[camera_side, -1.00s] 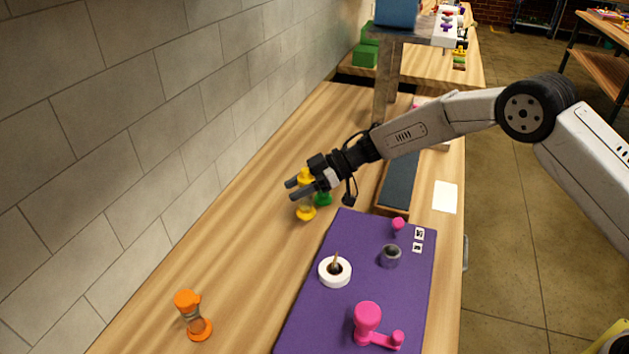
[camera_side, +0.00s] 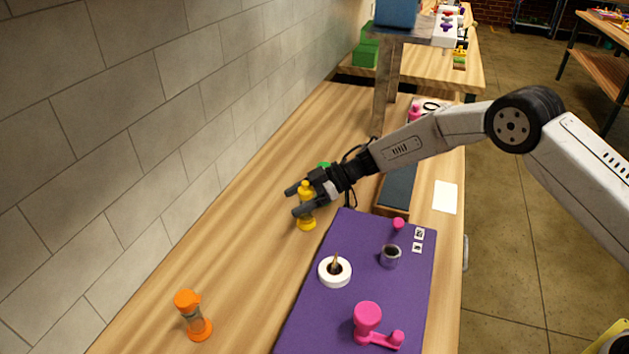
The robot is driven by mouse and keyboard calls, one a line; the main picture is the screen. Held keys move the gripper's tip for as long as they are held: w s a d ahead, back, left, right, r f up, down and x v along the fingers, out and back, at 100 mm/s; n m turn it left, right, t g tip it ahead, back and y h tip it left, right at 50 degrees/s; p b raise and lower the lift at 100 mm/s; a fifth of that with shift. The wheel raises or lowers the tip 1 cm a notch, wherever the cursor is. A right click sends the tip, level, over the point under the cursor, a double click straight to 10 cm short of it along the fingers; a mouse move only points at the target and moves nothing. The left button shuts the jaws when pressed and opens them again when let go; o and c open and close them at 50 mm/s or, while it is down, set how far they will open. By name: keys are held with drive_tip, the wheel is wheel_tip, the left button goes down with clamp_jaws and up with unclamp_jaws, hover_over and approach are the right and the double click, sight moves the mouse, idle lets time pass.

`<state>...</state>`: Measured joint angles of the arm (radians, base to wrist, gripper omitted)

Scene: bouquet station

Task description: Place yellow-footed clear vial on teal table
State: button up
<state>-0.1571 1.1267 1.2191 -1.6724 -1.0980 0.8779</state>
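The yellow-footed clear vial (camera_side: 306,224) is upright, left of the purple mat, with its yellow cap and foot showing. My gripper (camera_side: 291,201) is at the vial, with one finger on its far side and one across its near side. The fingers hide much of the vial's middle. I cannot tell whether they press on it or whether its foot touches the wood. A dark blue-grey panel (camera_side: 399,188) in a wooden frame lies to the right, behind the mat. I cannot tell if it is the teal table.
A green-capped thing (camera_side: 323,165) stands just behind my gripper, mostly hidden. An orange vial (camera_side: 193,315) stands at the front left. The purple mat (camera_side: 310,314) holds a white ring-shaped holder (camera_side: 326,278), a grey cup (camera_side: 390,259) and pink pieces (camera_side: 367,317). Bare wood lies left of the mat.

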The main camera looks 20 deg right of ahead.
drive_tip(key=shift+r, duration=0.1)
drive_tip(key=shift+d+r, duration=0.25)
drive_tip(key=shift+d, duration=0.1)
drive_tip(key=shift+v, duration=1)
wheel_tip(320, 180, up, 6)
drive_tip(key=shift+d+f, duration=0.1)
drive_tip(key=shift+f, duration=0.15)
drive_tip(key=shift+s+r, duration=0.1)
drive_tip(key=shift+r, duration=0.65)
